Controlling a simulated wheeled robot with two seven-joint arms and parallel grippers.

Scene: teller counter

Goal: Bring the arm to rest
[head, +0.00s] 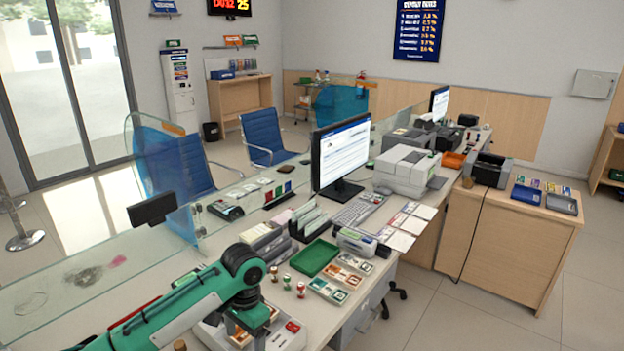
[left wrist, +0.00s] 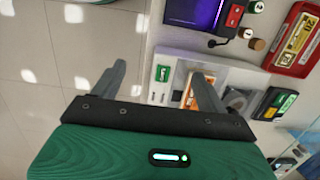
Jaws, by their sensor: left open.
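My left arm (head: 170,310), green with black joints, comes in from the lower left in the head view and reaches over the near part of the counter (head: 345,312). My left gripper (left wrist: 157,75) shows in the left wrist view with its two grey fingers well apart and nothing between them. Its left finger is over the tiled floor, and its right finger is over the counter, in front of a clear tray with an orange item (left wrist: 207,97). In the head view the fingers cannot be made out. My right gripper is in neither view.
A green tray (head: 314,258), stamps (head: 301,290), card trays (head: 328,291) and a white device (head: 286,336) crowd the counter near my arm. A monitor (head: 342,157) and printer (head: 404,168) stand farther back. A glass screen (head: 60,285) runs along the left.

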